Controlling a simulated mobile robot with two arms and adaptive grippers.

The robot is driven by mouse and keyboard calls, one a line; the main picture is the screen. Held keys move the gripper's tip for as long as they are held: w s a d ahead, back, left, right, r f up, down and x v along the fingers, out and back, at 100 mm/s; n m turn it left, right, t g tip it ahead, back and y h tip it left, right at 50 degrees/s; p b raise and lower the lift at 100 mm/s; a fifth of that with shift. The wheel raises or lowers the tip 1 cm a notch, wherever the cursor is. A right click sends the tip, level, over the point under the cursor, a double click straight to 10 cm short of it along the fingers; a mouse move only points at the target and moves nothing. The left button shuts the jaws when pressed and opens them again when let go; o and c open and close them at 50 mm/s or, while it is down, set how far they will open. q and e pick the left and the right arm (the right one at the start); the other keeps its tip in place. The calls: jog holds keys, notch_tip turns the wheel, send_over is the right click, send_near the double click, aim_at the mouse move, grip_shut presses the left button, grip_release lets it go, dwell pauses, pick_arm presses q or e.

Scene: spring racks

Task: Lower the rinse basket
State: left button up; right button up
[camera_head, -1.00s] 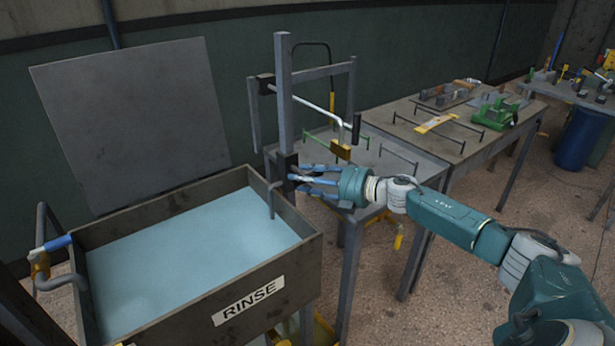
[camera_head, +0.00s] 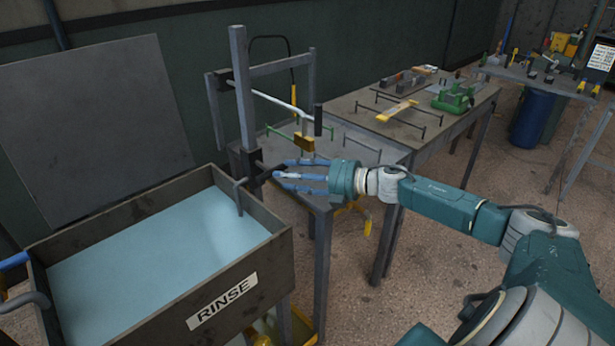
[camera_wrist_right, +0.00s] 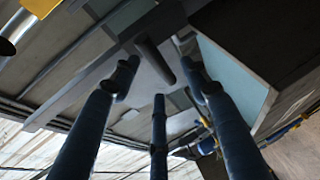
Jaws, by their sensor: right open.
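The rinse tank (camera_head: 262,272) holds pale blue liquid (camera_head: 160,265) and carries a RINSE label. A grey post (camera_head: 243,90) stands behind its right corner, with a dark sliding block (camera_head: 252,163) low on it. A bent dark rod (camera_head: 239,198) hangs from the block over the tank rim. I cannot make out a basket; anything under the liquid is hidden. My right gripper (camera_head: 278,173) is open just right of the block, fingers pointing at it. In the right wrist view a dark peg-like handle (camera_wrist_right: 155,62) points toward the space between its open fingers.
A grey table (camera_head: 360,147) with a frame, a lever and a brass-coloured block (camera_head: 304,142) stands directly behind my right gripper. A second table (camera_head: 440,118) holds rods and a green tool. A large grey panel (camera_head: 95,130) stands behind the tank. Floor is open at front right.

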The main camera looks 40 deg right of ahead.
jog(key=shift+v, duration=2.85)
